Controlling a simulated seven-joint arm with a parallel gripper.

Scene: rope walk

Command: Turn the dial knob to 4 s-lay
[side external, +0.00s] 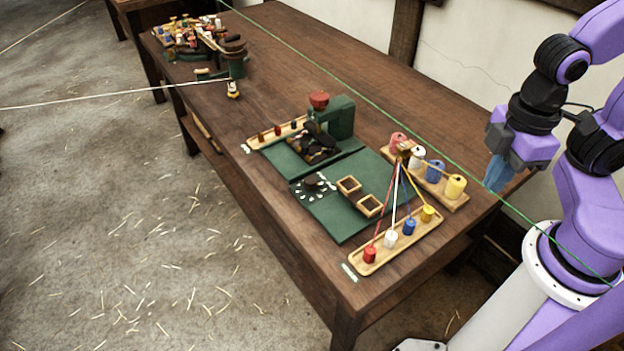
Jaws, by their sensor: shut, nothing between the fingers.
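The dial knob (313,180) is a small dark knob on a green board (341,222) on the bench. Small white marks lie in an arc around its front side. The marks are too small to read, and I cannot tell which one the knob points to. My gripper (495,177) is at the right, above the bench's right end. It is shut and empty, fingers pointing down, well apart from the knob.
Two square wooden frames (370,205) sit right of the knob. A front tray (385,250) and a rear rack (447,199) hold coloured spools, with threads rising to a post. A green machine (338,117) stands behind. A green line (372,103) crosses overhead.

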